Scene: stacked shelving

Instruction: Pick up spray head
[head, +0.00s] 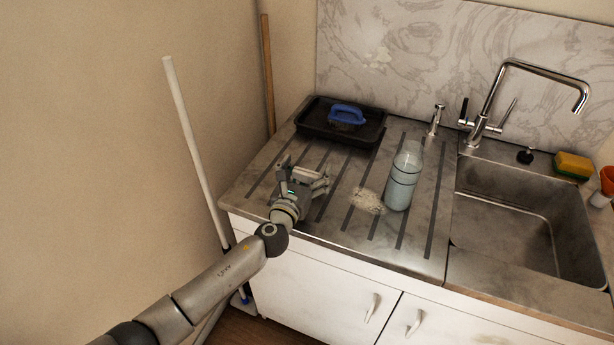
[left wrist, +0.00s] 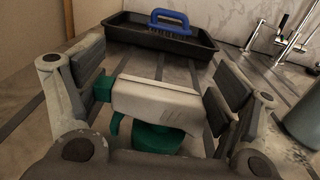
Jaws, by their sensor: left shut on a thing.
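The spray head (left wrist: 155,100) is white with green parts and lies between the fingers of my left gripper (left wrist: 158,92) in the left wrist view. The gripper is shut on it, low over the ribbed drainboard. In the head view my left gripper (head: 306,180) is at the left part of the drainboard, and the spray head is mostly hidden by it. A pale blue translucent bottle (head: 403,178) stands upright to the right of the gripper. Part of it shows at the right edge of the left wrist view (left wrist: 304,125). My right gripper is not in view.
A black tray (head: 370,139) with a blue-handled brush (head: 347,114) sits behind the gripper. The steel sink (head: 520,212) with its tap (head: 540,70) is at right, a sponge (head: 573,165) on its rim. A pale spill (head: 367,201) lies beside the bottle.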

